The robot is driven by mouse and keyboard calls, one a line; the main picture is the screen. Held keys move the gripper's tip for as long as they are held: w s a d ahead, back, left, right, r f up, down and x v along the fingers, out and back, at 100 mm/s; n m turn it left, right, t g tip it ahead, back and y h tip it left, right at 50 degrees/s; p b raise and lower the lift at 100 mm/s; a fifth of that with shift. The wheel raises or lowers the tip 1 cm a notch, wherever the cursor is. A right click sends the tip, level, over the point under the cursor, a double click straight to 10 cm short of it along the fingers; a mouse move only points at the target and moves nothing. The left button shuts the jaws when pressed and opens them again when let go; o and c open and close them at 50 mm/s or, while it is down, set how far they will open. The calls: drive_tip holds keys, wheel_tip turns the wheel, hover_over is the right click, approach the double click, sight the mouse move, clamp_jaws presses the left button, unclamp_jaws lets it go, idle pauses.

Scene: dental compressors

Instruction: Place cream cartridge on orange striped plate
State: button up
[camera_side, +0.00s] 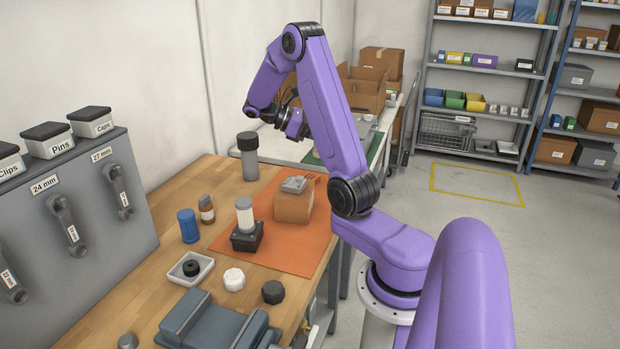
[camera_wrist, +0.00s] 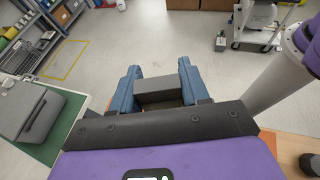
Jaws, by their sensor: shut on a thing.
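My gripper (camera_wrist: 159,84) has its blue fingers closed on a grey block-like thing (camera_wrist: 158,92) in the wrist view. In the side view, my wrist is raised above the back of the workbench; the fingertips and held thing are not clear there. An off-white ribbed cartridge (camera_side: 245,217) with a grey top stands upright in a black square base (camera_side: 247,237). It is the nearest match to the cream cartridge, and my gripper is well away from it. It stands at the left edge of an orange mat (camera_side: 290,250). I cannot make out an orange striped plate.
A cardboard block (camera_side: 293,206) with a grey part on top stands on the mat. A blue cylinder (camera_side: 188,226), brown jar (camera_side: 206,209) and tall grey canister (camera_side: 249,160) stand nearby. A white tray (camera_side: 205,267) and blue-grey fixture (camera_side: 212,325) are at the front. The mat's right side is clear.

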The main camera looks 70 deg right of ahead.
drive_tip(key=w+d+r+n+t+h, duration=0.1)
drive_tip(key=d+r+n+t+h, duration=0.2)
drive_tip(key=d+r+n+h, duration=0.25)
hover_over(314, 176)
drive_tip(key=shift+m+y, duration=0.25)
wheel_tip(314, 176, down, 20)
drive_tip(key=shift+r, duration=0.1)
drive_tip(key=shift+d+f, duration=0.1)
drive_tip(key=shift+f, duration=1.55)
drive_tip(key=shift+f, duration=0.15)
drive_tip(key=o, duration=1.1)
